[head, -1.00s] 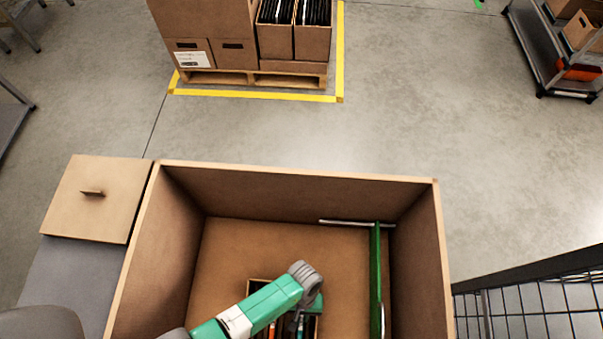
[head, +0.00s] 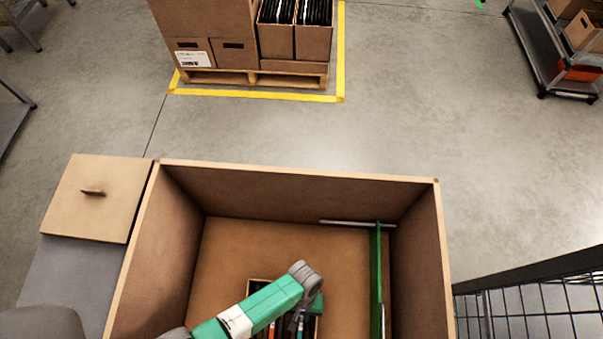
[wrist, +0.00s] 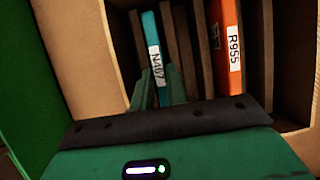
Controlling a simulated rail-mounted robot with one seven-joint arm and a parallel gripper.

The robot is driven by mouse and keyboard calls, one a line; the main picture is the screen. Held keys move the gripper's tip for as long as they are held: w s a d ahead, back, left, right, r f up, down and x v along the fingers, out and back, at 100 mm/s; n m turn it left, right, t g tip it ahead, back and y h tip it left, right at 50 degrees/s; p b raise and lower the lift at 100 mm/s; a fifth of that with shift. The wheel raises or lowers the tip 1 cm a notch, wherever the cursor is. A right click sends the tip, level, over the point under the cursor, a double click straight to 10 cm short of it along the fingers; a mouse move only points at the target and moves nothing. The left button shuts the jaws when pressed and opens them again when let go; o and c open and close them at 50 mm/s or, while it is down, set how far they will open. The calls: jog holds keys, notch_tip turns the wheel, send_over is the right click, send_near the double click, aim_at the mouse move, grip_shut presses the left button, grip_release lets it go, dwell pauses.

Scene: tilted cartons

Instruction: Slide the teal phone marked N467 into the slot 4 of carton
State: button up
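The teal phone marked N467 (wrist: 151,42) stands on edge in the wrist view, its white label facing me. My gripper (wrist: 160,78) has one finger on each side of the phone's near end and appears shut on it. The phone's far part lies between brown dividers of the small carton (wrist: 88,40); how deep it sits and the slot number are not clear. In the head view the small carton (head: 256,286) is partly hidden under my arm, and my fingers cannot be made out there.
An orange phone marked R955 (wrist: 228,50) stands in another slot to the right. The small carton is inside a large open box (head: 215,171). A green panel (head: 376,265) stands near the box's right wall. A lid (head: 95,205) lies outside at left.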

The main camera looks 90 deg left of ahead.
jog(key=o, duration=0.4)
jog(key=shift+o, duration=0.2)
jog(key=p+v, duration=0.3)
jog(key=v, duration=0.5)
notch_tip(320, 180, up, 7)
jog(key=p, duration=0.8)
